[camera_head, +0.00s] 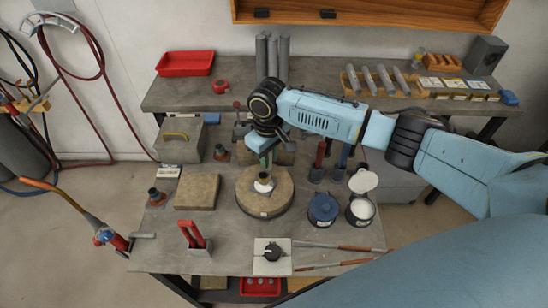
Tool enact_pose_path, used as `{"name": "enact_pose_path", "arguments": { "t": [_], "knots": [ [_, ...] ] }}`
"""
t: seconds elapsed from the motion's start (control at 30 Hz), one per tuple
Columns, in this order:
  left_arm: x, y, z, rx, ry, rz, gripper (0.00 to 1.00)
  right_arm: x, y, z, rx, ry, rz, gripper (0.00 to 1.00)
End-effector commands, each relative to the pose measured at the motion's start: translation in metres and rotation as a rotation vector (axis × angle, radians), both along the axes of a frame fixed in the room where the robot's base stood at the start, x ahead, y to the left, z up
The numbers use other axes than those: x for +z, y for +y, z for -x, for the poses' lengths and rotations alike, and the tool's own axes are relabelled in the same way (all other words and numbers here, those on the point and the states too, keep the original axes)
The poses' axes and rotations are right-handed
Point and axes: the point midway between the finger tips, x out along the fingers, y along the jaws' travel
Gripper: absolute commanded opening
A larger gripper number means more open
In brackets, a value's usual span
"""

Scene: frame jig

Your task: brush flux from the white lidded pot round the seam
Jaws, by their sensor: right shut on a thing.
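The white pot (361,211) stands open at the right of the table, with white contents showing. Its round white lid (363,180) is just behind it. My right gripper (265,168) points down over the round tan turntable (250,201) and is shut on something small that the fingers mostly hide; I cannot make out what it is. A small pale piece with a dark part (263,185) is right under the fingertips at the turntable's middle. I cannot tell whether they touch. The seam is too small to see. My left gripper is not in view.
A blue lidded pot (323,208) stands left of the white pot. A control box with a black knob (272,254) and long rods (345,247) lie at the front. A tan slab (197,191) and red-handled tool (193,236) are left. A torch (100,232) hangs at the left edge.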

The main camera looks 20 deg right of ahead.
Motion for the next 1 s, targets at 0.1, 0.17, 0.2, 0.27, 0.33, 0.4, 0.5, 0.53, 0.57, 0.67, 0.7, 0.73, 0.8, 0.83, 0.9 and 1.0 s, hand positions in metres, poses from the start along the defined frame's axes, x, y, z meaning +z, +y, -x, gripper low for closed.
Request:
{"name": "enact_pose_path", "arguments": {
  "t": [0.1, 0.17, 0.2, 0.27, 0.33, 0.4, 0.5, 0.53, 0.57, 0.67, 0.7, 0.73, 0.8, 0.83, 0.9, 1.0],
  "knots": [
    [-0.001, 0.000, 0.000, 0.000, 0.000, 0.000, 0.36, 0.000, 0.003, -0.003, 0.000, 0.000, -0.001, 0.00],
    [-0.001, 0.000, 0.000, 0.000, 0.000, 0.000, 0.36, 0.000, 0.004, -0.004, 0.000, 0.000, 0.000, 0.00],
    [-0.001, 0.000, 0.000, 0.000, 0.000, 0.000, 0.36, 0.000, 0.004, -0.004, 0.000, 0.000, 0.000, 0.00],
    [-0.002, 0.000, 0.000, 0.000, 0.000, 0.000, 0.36, 0.000, 0.005, -0.006, 0.000, 0.000, 0.000, 0.00],
    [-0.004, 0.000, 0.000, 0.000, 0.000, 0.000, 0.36, -0.001, 0.007, -0.008, -0.001, 0.000, 0.000, 0.00],
    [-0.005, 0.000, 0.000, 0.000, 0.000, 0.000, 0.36, -0.001, 0.011, -0.011, 0.000, -0.001, -0.001, 0.00],
    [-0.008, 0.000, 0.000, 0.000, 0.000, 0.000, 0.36, -0.001, 0.014, -0.016, -0.001, -0.001, 0.000, 0.00],
    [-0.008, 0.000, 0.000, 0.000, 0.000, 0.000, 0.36, -0.001, 0.015, -0.017, 0.000, -0.001, 0.000, 0.00],
    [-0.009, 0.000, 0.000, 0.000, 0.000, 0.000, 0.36, -0.001, 0.017, -0.018, 0.000, 0.000, 0.000, 0.00],
    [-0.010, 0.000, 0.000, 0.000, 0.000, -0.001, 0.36, -0.001, 0.019, -0.022, 0.000, 0.001, 0.000, 0.00],
    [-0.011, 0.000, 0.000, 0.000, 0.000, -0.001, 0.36, -0.001, 0.020, -0.022, 0.000, 0.001, 0.001, 0.00],
    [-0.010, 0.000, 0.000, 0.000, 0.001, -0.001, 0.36, -0.001, 0.020, -0.022, 0.000, 0.001, 0.001, 0.00],
    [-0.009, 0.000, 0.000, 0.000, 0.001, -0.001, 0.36, -0.001, 0.019, -0.022, 0.000, 0.001, 0.001, 0.00],
    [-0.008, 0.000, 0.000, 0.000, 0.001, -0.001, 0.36, 0.000, 0.019, -0.021, 0.000, 0.001, 0.002, 0.00],
    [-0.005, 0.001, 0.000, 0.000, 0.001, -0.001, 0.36, 0.000, 0.017, -0.020, 0.000, 0.002, 0.001, 0.00],
    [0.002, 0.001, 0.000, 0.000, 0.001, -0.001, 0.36, 0.001, 0.014, -0.016, -0.001, 0.002, 0.001, 0.00]
  ]
}}
